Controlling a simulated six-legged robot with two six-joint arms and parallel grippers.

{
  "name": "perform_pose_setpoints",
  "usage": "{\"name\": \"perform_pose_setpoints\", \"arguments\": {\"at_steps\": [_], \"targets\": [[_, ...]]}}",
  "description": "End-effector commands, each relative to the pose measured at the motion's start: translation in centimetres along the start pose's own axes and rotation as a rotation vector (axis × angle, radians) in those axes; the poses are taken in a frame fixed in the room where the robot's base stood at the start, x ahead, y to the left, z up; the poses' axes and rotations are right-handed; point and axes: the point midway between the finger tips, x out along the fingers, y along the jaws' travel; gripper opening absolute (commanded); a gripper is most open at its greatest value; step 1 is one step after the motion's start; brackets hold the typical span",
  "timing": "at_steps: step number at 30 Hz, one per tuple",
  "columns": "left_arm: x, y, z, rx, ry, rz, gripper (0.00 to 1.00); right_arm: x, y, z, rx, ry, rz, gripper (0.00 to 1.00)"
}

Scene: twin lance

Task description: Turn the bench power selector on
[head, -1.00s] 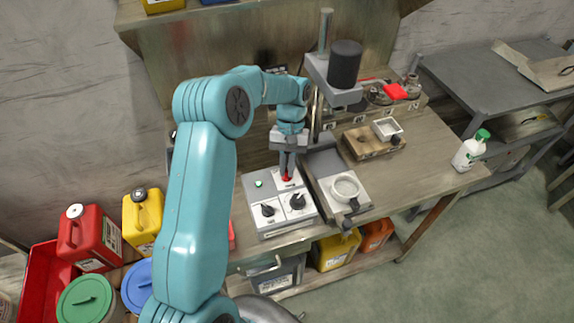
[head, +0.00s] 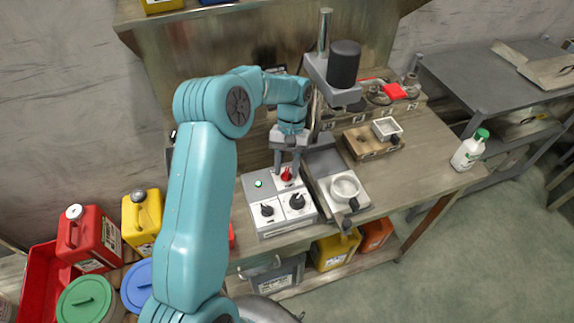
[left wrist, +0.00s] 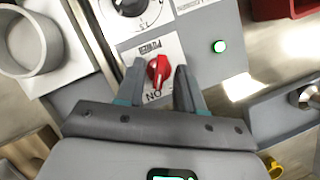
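The bench power selector is a red knob (left wrist: 158,70) on a white plate marked POWER and ON, on the grey control box (head: 279,225). In the left wrist view its pointer is turned toward the ON side. The red knob also shows in the head view (head: 287,174). My left gripper (left wrist: 160,78) is open, with one finger on each side of the knob and a visible gap to both. In the head view the left gripper (head: 286,168) is over the back of the box. A green lamp (left wrist: 218,46) on the box is lit. My right gripper is not in view.
Two black dials, one of them (head: 297,202), sit on the front of the box. A drill-press-like stand (head: 343,65) and a white round cup (head: 345,187) are close on the right. A wooden block (head: 360,144) lies farther right on the bench.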

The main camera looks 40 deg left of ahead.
Motion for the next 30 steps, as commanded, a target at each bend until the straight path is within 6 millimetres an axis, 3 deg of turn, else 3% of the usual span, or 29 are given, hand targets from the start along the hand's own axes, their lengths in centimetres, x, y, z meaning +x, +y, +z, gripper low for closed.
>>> {"name": "perform_pose_setpoints", "arguments": {"at_steps": [15, 30], "targets": [[-7.1, 0.1, 0.0, 0.001, 0.002, 0.001, 0.37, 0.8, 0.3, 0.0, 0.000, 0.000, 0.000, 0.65], [-7.5, 0.0, 0.1, 0.001, 0.000, 0.000, 0.37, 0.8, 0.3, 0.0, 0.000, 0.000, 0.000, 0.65]]}}
